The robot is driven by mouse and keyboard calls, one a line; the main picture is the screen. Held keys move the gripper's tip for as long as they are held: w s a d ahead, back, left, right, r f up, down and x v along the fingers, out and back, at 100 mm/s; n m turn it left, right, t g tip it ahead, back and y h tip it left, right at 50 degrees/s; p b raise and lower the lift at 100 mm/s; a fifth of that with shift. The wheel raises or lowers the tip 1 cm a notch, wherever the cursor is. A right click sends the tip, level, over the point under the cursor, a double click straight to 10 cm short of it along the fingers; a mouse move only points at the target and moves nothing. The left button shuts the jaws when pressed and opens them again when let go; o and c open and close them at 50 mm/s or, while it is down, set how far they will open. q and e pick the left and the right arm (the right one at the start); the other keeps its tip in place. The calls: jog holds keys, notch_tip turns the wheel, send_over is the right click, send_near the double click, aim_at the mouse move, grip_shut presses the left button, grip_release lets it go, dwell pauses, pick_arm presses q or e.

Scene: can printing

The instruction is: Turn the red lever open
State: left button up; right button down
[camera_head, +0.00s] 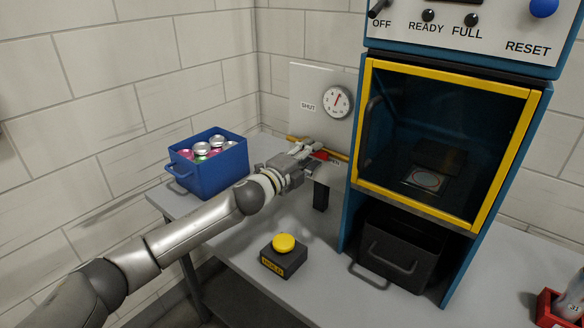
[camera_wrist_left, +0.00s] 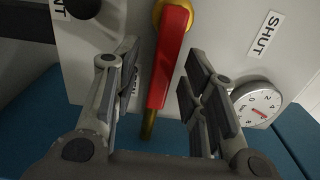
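The red lever (camera_head: 321,155) is on a pale panel at the back, left of the blue and yellow machine, on a yellow pipe. In the left wrist view the lever (camera_wrist_left: 170,62) runs upright from a brass pivot at the top. My left gripper (camera_head: 307,150) is at the lever and hides part of it. In the wrist view its two fingers (camera_wrist_left: 163,75) are open, one on each side of the lever, with visible gaps. The SHUT label (camera_head: 308,106) is on the panel; another label is partly hidden. My right gripper is not in view.
A pressure gauge (camera_head: 337,101) sits above the lever. A blue crate of cans (camera_head: 213,177) stands left of my gripper. A yellow button on a dark box (camera_head: 284,244) is in front. The machine's yellow door frame (camera_head: 363,120) rises close on the right. A red holder (camera_head: 546,310) is far right.

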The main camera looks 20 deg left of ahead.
pick_arm(q)
jog(key=v, duration=1)
jog(key=shift+s, duration=0.15)
